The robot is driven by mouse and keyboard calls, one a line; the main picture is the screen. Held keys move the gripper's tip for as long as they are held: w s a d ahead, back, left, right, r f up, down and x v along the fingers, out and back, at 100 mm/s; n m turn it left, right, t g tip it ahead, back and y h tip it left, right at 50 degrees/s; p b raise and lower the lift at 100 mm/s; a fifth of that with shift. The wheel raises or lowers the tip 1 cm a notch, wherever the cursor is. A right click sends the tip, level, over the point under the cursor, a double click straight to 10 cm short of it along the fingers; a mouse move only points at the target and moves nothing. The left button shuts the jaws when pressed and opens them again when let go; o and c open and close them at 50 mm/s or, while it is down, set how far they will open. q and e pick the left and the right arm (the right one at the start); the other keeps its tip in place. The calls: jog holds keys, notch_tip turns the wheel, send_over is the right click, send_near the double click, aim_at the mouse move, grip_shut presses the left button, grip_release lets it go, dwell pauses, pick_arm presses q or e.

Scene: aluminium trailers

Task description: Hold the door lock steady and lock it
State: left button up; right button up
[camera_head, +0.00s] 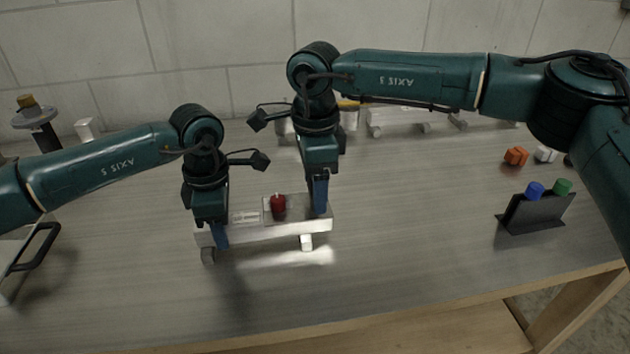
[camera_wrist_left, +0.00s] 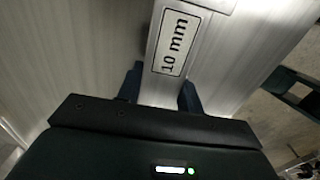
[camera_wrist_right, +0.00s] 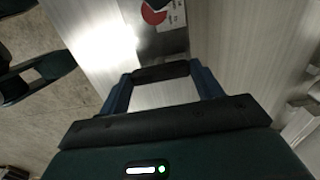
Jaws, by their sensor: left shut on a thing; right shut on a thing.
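The door lock is a short aluminium profile (camera_head: 265,231) on small feet, with a red knob (camera_head: 278,205) on a plate on top. The knob shows in part at the top of the right wrist view (camera_wrist_right: 153,14). My left gripper (camera_head: 219,236) is shut on the profile's left end. In the left wrist view its fingers (camera_wrist_left: 160,92) stand on both sides of the bar, below a "10 mm" label (camera_wrist_left: 174,43).
A black stand (camera_head: 535,212) with a blue and a green knob is at the right. An orange block (camera_head: 515,156) and a white block (camera_head: 545,154) lie behind it. Another aluminium trailer (camera_head: 405,120) stands at the back. The table front is clear.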

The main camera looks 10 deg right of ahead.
jog(key=shift+m, duration=0.3)
jog(key=m, duration=0.3)
jog(key=shift+m, duration=0.3)
jog(key=m, duration=0.4)
jog(key=shift+m, duration=0.3)
jog(key=m, duration=0.4)
jog(key=shift+m, duration=2.5)
jog(key=shift+w, duration=0.1)
jog(key=o, duration=1)
jog(key=shift+r, duration=0.1)
